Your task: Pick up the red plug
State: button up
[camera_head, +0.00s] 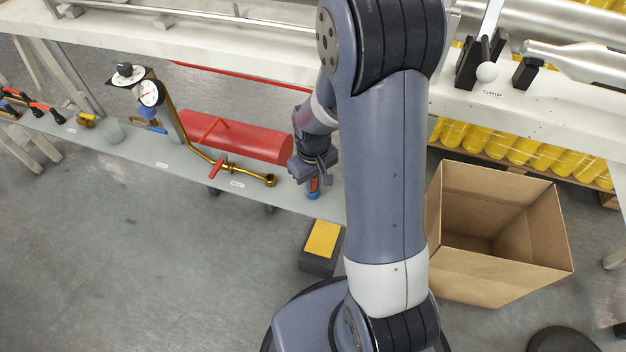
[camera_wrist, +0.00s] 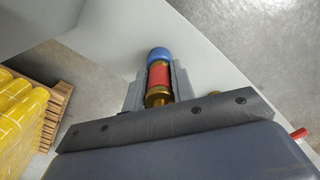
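The red plug (camera_wrist: 159,75) has a red body, a blue end and a brass end. In the wrist view it lies between the two fingers of my gripper (camera_wrist: 160,82), which appear to press on its sides. The blue end points away from the gripper and the brass end is toward it, partly hidden. In the head view the red plug (camera_head: 314,187) shows below my gripper (camera_head: 314,174), over the right part of the grey lower shelf (camera_head: 200,171). I cannot tell whether the plug touches the shelf.
A red cylinder (camera_head: 262,142) and a brass pipe with a gauge (camera_head: 150,94) stand left of my gripper. A black box with a yellow top (camera_head: 322,240) is on the floor below. An open cardboard box (camera_head: 497,277) stands right of my arm.

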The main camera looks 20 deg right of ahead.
grip_shut()
jog(key=shift+r, duration=0.1)
notch_tip(320, 180, up, 10)
jog(key=p, duration=0.2)
jog(key=shift+p, duration=0.3)
